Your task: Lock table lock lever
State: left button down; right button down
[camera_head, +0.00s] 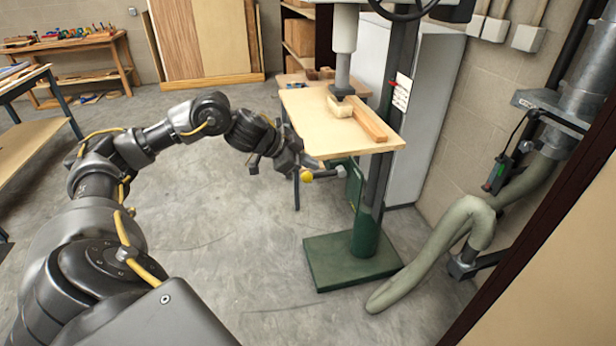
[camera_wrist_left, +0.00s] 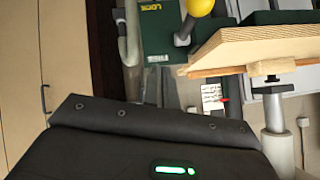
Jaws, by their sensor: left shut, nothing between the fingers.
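The lock lever is a short grey bar ending in a yellow ball knob (camera_head: 307,176), just below the front edge of the wooden drill press table (camera_head: 300,105). The knob also shows at the top edge of the wrist view (camera_wrist_left: 200,7), beside a green part with a yellow "LOCK" label (camera_wrist_left: 152,8). My left gripper (camera_head: 316,164) is shut and empty, close above the knob in the head view; I cannot tell whether they touch. In the wrist view my gripper's dark housing fills the bottom and its fingertips cannot be made out. My right gripper is not in view.
A wood strip (camera_head: 370,124) and a small block (camera_head: 340,106) lie on the drill table under the spindle. The green column stands on a green base (camera_head: 352,258). A grey-green hose (camera_head: 430,255) lies to the right. The floor at centre left is clear.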

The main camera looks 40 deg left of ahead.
pick_arm(q)
jog(key=s+a+r+n, duration=0.2)
jog(key=s+a+r, duration=0.1)
jog(key=a+r, duration=0.2)
jog(key=shift+a+g+y, duration=0.3)
jog(key=shift+a+g, duration=0.1)
jog(key=shift+a, duration=0.3)
jog(key=p, duration=0.2)
send_over(308, 174)
jog(key=f, duration=0.7)
jog(key=shift+s+d, duration=0.15)
jog(key=shift+d, duration=0.2)
jog(key=shift+a+f, duration=0.25)
jog(key=shift+f, duration=0.9)
jog(key=shift+a+f, duration=0.1)
jog(key=shift+f, duration=0.7)
